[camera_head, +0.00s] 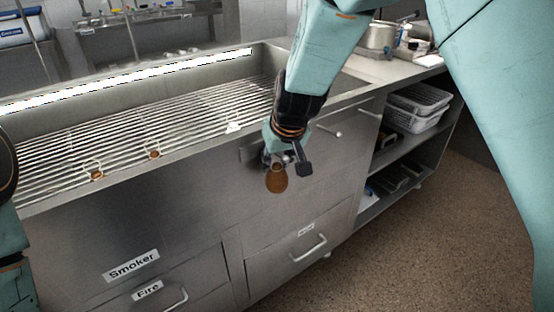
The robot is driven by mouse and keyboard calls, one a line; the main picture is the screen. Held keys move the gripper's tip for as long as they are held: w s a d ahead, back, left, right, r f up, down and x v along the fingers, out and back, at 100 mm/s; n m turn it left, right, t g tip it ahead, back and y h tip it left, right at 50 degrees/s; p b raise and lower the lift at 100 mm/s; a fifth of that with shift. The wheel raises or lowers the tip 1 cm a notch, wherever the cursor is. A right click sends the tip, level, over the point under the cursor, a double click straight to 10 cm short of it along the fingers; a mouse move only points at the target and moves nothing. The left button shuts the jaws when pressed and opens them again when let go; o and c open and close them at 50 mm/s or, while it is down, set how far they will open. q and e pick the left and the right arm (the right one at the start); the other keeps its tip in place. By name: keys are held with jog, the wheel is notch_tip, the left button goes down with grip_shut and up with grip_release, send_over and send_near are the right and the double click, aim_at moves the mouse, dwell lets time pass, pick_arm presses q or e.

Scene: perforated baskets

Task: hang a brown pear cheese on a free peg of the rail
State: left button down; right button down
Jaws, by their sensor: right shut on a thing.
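My right gripper (287,160) is shut on a brown pear cheese (277,180) and holds it in front of the steel smoker's front wall, below its rim. The cheese hangs with its round end down; the fingers hide its top. Two small brown things (96,175) (155,154), possibly cheeses, show at white holders along the front of the bar rack. Another white holder (232,127) farther right shows no brown thing. I cannot clearly tell a rail or its pegs. Part of my left arm shows at the left edge, its gripper out of view.
The smoker's bar rack (190,115) lies inside a raised steel rim. Drawer handles (308,250) stick out of the front. To the right, a shelf unit holds perforated baskets (418,103), and pots (380,36) stand on top. The brown floor (450,230) at right is clear.

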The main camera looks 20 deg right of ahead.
jog(key=c, duration=0.8)
grip_release()
jog(key=shift+c, duration=0.2)
jog(key=a+v, duration=0.1)
jog(key=v, duration=1.1)
jog(key=s+d+f+g, duration=0.15)
jog(key=s+f, duration=0.25)
jog(key=f, duration=0.4)
jog(key=s+d+f+g+h, duration=0.1)
jog(key=s+d+f, duration=0.3)
jog(key=f, duration=0.5)
jog(key=s+d+f+g, duration=0.1)
jog(key=s+d+f, duration=0.1)
jog(key=s+f, duration=0.95)
jog(key=s, duration=0.5)
jog(key=s+f+m+g, duration=0.1)
jog(key=s+f, duration=0.5)
jog(key=s, duration=0.4)
jog(key=shift+s+f, duration=0.2)
jog(key=shift+f, duration=0.15)
